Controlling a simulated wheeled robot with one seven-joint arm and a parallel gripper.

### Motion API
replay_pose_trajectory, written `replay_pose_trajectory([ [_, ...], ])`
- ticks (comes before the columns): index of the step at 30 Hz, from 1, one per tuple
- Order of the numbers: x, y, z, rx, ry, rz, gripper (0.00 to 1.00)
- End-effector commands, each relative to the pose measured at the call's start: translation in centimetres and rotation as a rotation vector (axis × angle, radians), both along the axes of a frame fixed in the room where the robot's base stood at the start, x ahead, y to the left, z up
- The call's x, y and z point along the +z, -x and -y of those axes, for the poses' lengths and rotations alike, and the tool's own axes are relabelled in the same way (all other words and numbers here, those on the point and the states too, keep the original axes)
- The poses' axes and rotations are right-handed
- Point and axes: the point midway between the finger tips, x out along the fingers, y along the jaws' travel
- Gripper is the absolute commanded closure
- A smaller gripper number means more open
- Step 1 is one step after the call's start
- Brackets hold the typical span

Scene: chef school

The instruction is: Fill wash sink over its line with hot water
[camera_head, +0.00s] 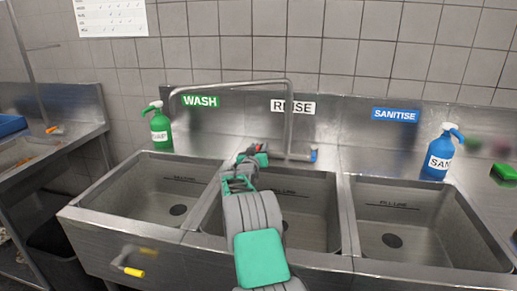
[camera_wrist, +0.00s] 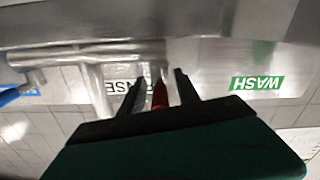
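The wash sink (camera_head: 130,195) is the left basin, under the green WASH sign (camera_head: 200,101). It looks empty, with a fill line on its back wall and a dark drain at the bottom. The tap's spout (camera_head: 230,83) arches left with its end above the wash sink; no water shows. A red tap handle (camera_head: 263,148) is partly hidden by my gripper (camera_head: 254,152); a blue handle (camera_head: 313,153) is at right. In the wrist view my gripper (camera_wrist: 158,82) is open, its fingers either side of the red handle (camera_wrist: 160,96), gaps showing.
The rinse sink (camera_head: 318,222) lies under my arm, and the sanitise sink (camera_head: 440,235) is at right. A green bottle (camera_head: 160,128) and a blue bottle (camera_head: 438,156) stand on the back ledge. A yellow-tipped lever (camera_head: 133,271) sticks out below the wash sink.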

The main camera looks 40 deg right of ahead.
Motion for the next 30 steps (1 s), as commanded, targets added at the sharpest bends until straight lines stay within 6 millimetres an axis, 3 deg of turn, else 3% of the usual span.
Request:
replay_pose_trajectory([
  [4, -0.01, 0.02, -0.02, 0.0, 0.0, 0.0, 0.63],
  [18, 0.0, 0.1, 0.04, -0.001, 0.001, -0.001, 1.0],
  [30, 0.01, 0.16, 0.11, -0.003, 0.002, -0.001, 1.0],
])
